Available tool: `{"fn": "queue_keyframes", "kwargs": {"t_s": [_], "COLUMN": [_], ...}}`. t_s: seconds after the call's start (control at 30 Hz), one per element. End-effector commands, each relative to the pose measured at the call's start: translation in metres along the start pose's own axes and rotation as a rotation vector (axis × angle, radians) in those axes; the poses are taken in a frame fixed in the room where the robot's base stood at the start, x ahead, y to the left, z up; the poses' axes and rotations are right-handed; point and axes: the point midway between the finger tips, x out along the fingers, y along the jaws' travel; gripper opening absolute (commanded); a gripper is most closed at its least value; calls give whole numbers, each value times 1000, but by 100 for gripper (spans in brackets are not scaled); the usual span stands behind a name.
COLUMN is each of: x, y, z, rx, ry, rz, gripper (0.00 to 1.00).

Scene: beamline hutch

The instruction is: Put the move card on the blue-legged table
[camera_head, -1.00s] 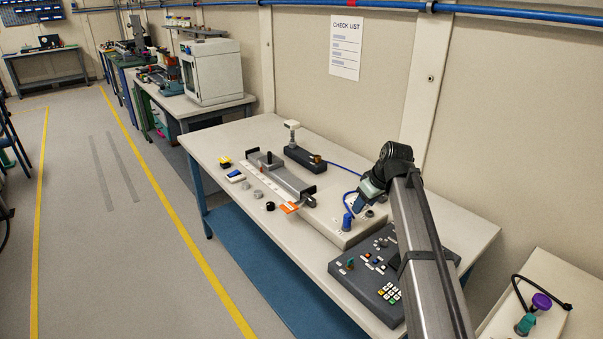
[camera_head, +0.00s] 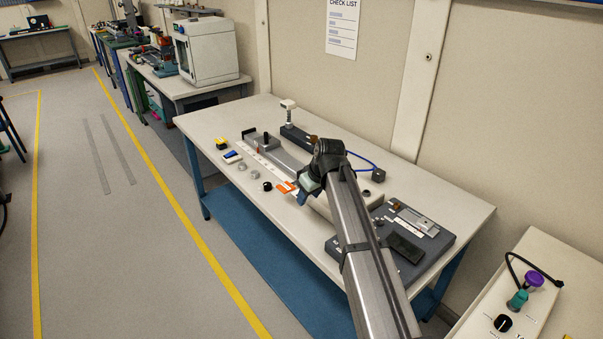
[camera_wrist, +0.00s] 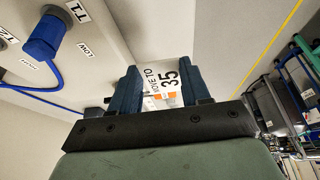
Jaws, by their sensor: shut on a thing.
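My gripper (camera_wrist: 163,84) is shut on the move card (camera_wrist: 165,76), a white card printed "MOVE TO 35", which stands between the two blue fingers in the wrist view. An orange patch shows at the card's lower part there. In the head view my gripper (camera_head: 303,195) is beside the orange piece (camera_head: 284,187) at the near end of the grey rail; the arm hides part of this area. The blue-legged table (camera_head: 468,200) lies beneath, its pale top carrying the equipment. Whether the card touches anything cannot be told.
The rail device (camera_head: 275,155), a dark control box (camera_head: 430,235) and small knobs (camera_head: 254,174) crowd the table. A blue plug marked T1 (camera_wrist: 42,38) with its cable is left of my gripper in the wrist view. The table's far left corner (camera_head: 215,120) is bare.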

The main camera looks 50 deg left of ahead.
Motion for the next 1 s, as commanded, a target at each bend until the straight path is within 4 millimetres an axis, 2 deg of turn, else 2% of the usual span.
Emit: {"fn": "queue_keyframes", "kwargs": {"t_s": [0.4, 0.57, 0.8, 1.0], "x": [53, 62, 88, 90], "y": [0, 0, 0, 0], "z": [22, 26, 37, 37], "rx": [1, 1, 0, 0], "ry": [-1, 0, -1, 0], "rz": [-1, -1, -1, 0], "gripper": [18, 18, 18, 18]}}
